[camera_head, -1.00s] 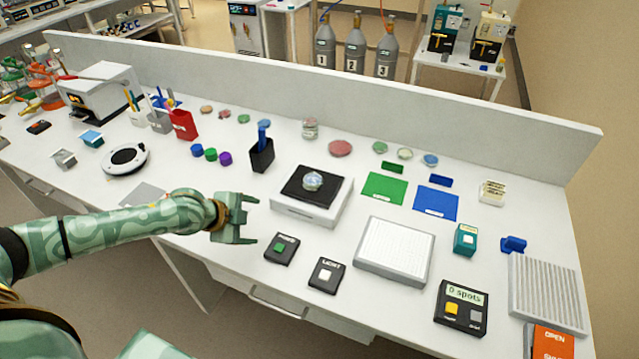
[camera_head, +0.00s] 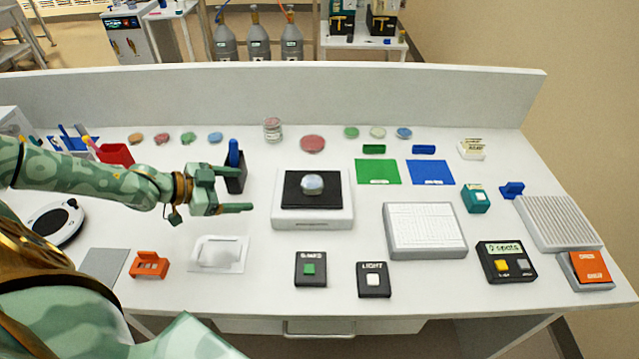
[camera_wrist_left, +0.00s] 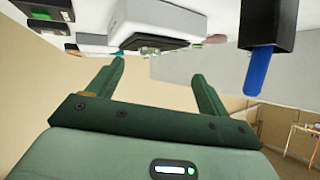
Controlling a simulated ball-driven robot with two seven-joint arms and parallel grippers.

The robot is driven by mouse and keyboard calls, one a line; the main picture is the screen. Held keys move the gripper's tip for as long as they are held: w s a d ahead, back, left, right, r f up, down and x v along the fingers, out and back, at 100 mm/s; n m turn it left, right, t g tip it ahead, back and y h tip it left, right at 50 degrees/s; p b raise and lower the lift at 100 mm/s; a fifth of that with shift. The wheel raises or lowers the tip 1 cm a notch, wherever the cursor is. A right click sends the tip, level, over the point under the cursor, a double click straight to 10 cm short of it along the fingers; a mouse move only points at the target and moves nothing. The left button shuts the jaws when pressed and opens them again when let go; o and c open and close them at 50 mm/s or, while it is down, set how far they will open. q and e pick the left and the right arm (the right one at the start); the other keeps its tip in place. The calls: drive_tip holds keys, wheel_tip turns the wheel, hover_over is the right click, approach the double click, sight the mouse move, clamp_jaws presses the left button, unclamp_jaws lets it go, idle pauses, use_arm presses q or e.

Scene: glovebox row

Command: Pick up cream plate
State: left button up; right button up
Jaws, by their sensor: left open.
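The cream plate (camera_head: 377,132) is a small pale round dish lying at the back of the white bench, right of centre in the head view. A green plate (camera_head: 351,132) lies on its left and a blue plate (camera_head: 404,133) on its right. I cannot pick it out in the left wrist view. My left gripper (camera_head: 240,188) is open and empty, well to the left and in front of the cream plate. Its two spread fingers (camera_wrist_left: 158,70) show in the left wrist view. My right gripper is not in view.
A black holder with a blue pen (camera_head: 234,153) stands close to my left fingers. A white device with a black top and a dish (camera_head: 312,215) sits right of them. A clear jar (camera_head: 272,130) and a red plate (camera_head: 312,144) lie along the back, before the upright panel (camera_head: 300,95).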

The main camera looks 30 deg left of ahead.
use_arm(q)
drive_tip(key=n+h+b, duration=0.1)
drive_tip(key=n, duration=0.1)
approach(307, 183)
drive_tip(key=w, duration=0.1)
drive_tip(key=w+d+f, duration=0.1)
drive_tip(key=shift+w+d+f+t, duration=0.2)
drive_tip(key=shift+w+f+t, duration=0.1)
drive_tip(key=shift+t, duration=0.1)
drive_tip(key=shift+w+d+f, duration=0.25)
drive_tip(key=shift+w+d, duration=0.05)
drive_tip(key=shift+w, duration=0.1)
drive_tip(key=b+x, duration=0.1)
drive_tip(key=x, duration=0.4)
drive_tip(key=shift+s+d, duration=0.1)
drive_tip(key=shift+d, duration=0.1)
drive_tip(key=shift+s+a, duration=0.1)
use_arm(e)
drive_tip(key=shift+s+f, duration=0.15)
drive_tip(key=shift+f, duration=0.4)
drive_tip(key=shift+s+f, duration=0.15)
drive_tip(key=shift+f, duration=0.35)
use_arm(q)
drive_tip(key=c, duration=1.1)
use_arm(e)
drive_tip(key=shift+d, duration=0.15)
